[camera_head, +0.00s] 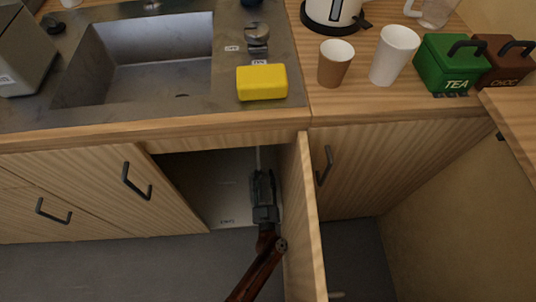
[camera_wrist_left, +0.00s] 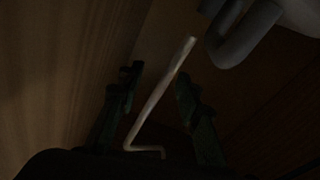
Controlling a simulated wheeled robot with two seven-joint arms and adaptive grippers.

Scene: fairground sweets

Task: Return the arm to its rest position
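My left gripper (camera_head: 263,180) reaches into the open cabinet (camera_head: 215,180) under the sink, close to the open door (camera_head: 303,215). In the left wrist view its two fingers (camera_wrist_left: 158,80) stand apart. A pale, thin, bent rod (camera_wrist_left: 165,90) runs between them in that dark view, with a gap showing on each side. A thin pale upright piece (camera_head: 258,157) shows just beyond the gripper in the head view; I cannot tell if it is the same rod. My right gripper is not in view.
A grey curved pipe (camera_wrist_left: 240,35) is close ahead in the wrist view. The counter above holds a yellow sponge (camera_head: 262,82), a brown cup (camera_head: 335,63), a white cup (camera_head: 394,55), a green tea tin (camera_head: 440,70) and a brown tin (camera_head: 497,65). The floor (camera_head: 130,270) at left is clear.

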